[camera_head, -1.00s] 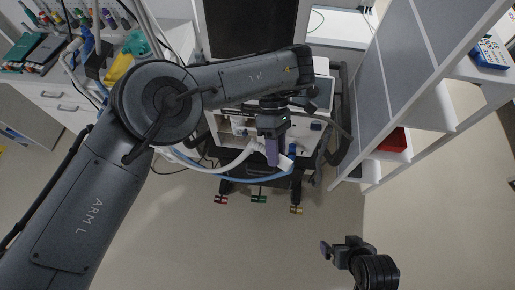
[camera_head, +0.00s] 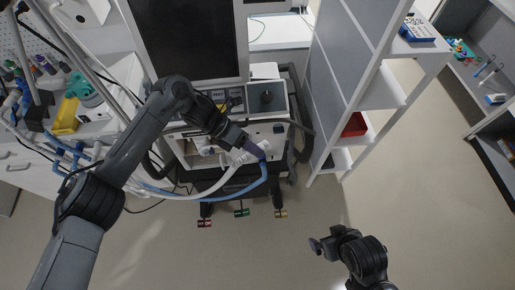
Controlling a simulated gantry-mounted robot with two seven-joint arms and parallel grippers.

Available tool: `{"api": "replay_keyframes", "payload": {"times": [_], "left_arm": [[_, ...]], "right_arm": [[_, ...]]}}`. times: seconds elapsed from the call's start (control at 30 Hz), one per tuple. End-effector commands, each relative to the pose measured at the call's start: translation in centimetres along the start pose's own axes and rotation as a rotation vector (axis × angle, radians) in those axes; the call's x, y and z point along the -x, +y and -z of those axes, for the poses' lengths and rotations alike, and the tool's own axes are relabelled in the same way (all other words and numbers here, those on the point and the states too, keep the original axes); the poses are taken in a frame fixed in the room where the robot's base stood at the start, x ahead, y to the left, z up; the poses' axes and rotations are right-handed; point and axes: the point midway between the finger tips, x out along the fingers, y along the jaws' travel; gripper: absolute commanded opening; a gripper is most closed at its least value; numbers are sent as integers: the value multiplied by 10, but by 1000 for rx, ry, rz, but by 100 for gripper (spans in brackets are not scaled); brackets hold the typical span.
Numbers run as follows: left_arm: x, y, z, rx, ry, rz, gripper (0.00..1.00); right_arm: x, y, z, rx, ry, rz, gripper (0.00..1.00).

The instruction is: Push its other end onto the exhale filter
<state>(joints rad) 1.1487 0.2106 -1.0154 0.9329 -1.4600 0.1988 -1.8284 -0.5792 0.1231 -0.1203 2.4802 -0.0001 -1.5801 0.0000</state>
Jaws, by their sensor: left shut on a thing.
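My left gripper (camera_head: 257,152) is at the front of the ventilator (camera_head: 186,150), below its screen. It is shut on a hose end whose pale cuff shows at the fingertips; the fingers hide most of it. The blue hose (camera_head: 266,175) runs up to these fingertips. A white corrugated hose (camera_head: 232,171) ends just left of them. Both hoses curve down and off to the left. I cannot single out the exhale filter among the small white parts on the ventilator's front. My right gripper (camera_head: 316,245) hangs low over bare floor, away from the ventilator; its jaw opening is unclear.
A dark screen (camera_head: 190,38) stands above the ventilator. A white shelf unit (camera_head: 390,90) with a red bin (camera_head: 355,125) stands close on the right. A counter with a yellow item (camera_head: 66,115) is at left.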

Motion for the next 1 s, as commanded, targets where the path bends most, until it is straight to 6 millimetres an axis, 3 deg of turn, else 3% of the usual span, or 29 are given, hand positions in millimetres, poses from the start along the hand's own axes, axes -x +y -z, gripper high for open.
{"api": "replay_keyframes", "payload": {"times": [0.17, 0.3, 0.6, 0.8, 1.0], "left_arm": [[-2, 30, 15, 136, -121, -47, 0], [-2, 69, 39, 279, -253, -112, 0], [-5, 136, 101, 513, -482, -212, 0], [-8, 172, 150, 630, -602, -262, 0], [-8, 194, 187, 703, -684, -292, 0]], "right_arm": [[0, -1, 0, -3, 0, 2, 100], [-1, -1, 0, -6, 0, 4, 100], [-2, -2, 0, -7, 0, 5, 100], [-2, -1, -1, -5, 0, 4, 100], [-2, 0, -1, -2, -1, 1, 100]]}}
